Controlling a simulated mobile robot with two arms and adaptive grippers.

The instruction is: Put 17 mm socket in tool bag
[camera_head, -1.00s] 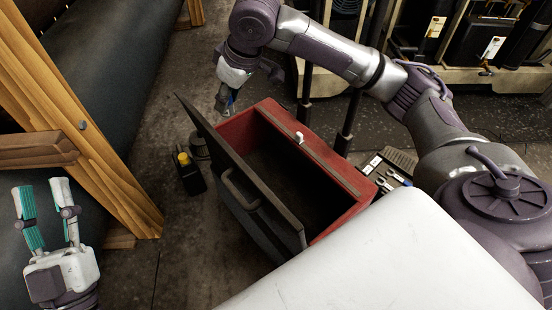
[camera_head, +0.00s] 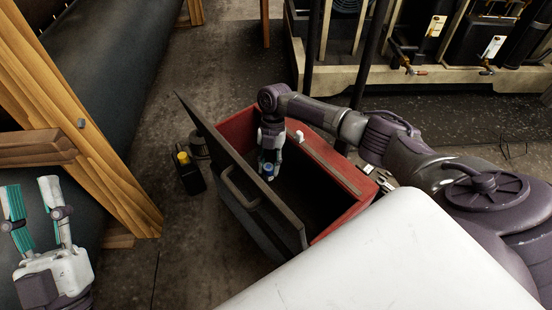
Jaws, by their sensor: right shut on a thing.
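The tool bag looks like a red, open-topped box (camera_head: 352,181) with a dark lid (camera_head: 222,150) swung up on its left side. My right gripper (camera_head: 268,174) points down over the box's opening, near its far left end, and is shut on a small blue-grey piece, the socket (camera_head: 268,169). The piece is small and partly hidden by the fingers. I cannot tell how far it is above the box floor. My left gripper (camera_head: 33,200) is open and empty at the lower left, apart from the box.
A black bottle with a yellow cap (camera_head: 187,172) stands left of the box. Tools (camera_head: 384,179) lie beyond its right side, partly behind my arm. A wooden frame (camera_head: 95,140) is at left. Racked equipment (camera_head: 440,50) stands at the back right.

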